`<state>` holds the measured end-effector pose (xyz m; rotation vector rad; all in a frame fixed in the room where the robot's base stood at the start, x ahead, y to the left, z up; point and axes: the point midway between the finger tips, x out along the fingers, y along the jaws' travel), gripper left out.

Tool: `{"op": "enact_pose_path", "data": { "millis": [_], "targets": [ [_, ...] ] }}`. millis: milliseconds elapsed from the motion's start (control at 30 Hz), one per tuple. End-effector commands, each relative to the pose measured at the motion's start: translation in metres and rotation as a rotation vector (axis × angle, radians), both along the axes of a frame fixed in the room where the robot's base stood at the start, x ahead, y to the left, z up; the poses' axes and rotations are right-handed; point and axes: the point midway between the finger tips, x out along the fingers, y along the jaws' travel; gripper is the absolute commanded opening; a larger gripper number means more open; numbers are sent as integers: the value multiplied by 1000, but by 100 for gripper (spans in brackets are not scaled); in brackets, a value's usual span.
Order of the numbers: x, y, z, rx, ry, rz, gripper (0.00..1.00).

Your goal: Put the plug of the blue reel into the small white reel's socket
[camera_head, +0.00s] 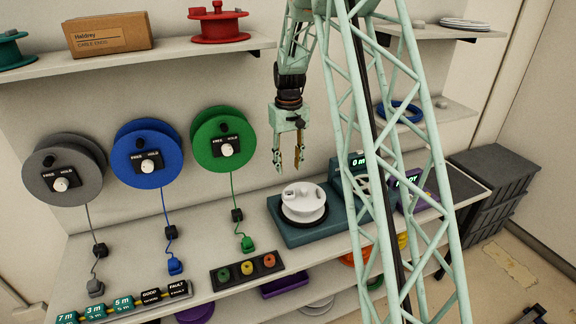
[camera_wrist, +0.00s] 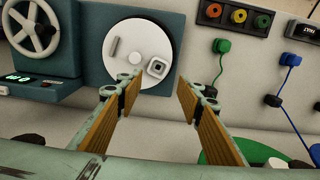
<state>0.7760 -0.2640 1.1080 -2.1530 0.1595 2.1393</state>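The blue reel (camera_head: 132,168) hangs on the back wall between a grey and a green reel. Its cord runs down through a black block to a blue plug (camera_head: 175,267) on the bench; the plug also shows at the upper right of the wrist view (camera_wrist: 293,59). The small white reel (camera_head: 302,197) lies flat on a teal base. In the wrist view its top face (camera_wrist: 127,70) shows a square socket (camera_wrist: 157,67). My gripper (camera_head: 288,169) is above and slightly left of the white reel. Its fingers (camera_wrist: 154,84) are apart with nothing between them.
A green plug (camera_head: 247,244) and a grey plug (camera_head: 95,287) lie either side of the blue one. A dark panel with coloured sockets (camera_head: 228,284) sits near the bench front. A teal handwheel unit (camera_wrist: 62,62) adjoins the white reel's base. Shelves (camera_head: 160,58) run above.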

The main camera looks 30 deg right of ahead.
Motion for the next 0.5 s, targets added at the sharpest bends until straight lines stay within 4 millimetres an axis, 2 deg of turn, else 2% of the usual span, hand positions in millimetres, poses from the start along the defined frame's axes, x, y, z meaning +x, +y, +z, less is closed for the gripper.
{"op": "enact_pose_path", "data": {
  "millis": [200, 500],
  "targets": [
    [4, -7, -11, 2, 6, -3, 34],
    [4, -7, -11, 2, 7, -3, 34]
  ]
}}
